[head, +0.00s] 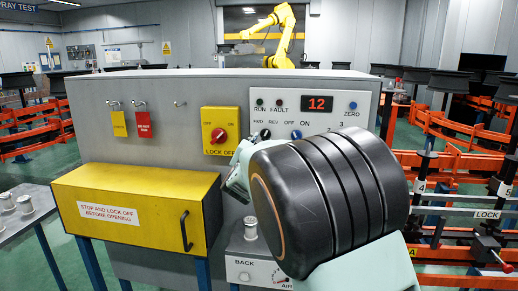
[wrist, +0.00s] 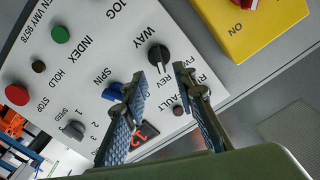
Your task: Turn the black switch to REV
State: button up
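The black switch (wrist: 158,57) is on the white control panel under the label WAY in the wrist view, with FWD and REV marked beside it. I cannot read its pointer surely. In the head view the black switch (head: 265,134) shows small near FWD and REV, just above my arm. My gripper (wrist: 160,76) is open and empty. Its two fingertips lie on either side of the line to the switch, which shows just beyond them; I see no contact. My wrist and arm hide the lower panel in the head view.
A blue SPIN switch (wrist: 113,92) is close beside the left finger. A grey SPEED knob (wrist: 76,129) and a red STOP button (wrist: 17,95) are on the same panel. A yellow lockout plate with a red knob (head: 219,136) is left of the panel in the head view.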

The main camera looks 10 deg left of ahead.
jog(key=s, duration=0.5)
jog(key=shift+s+a, duration=0.1)
jog(key=shift+s, duration=0.3)
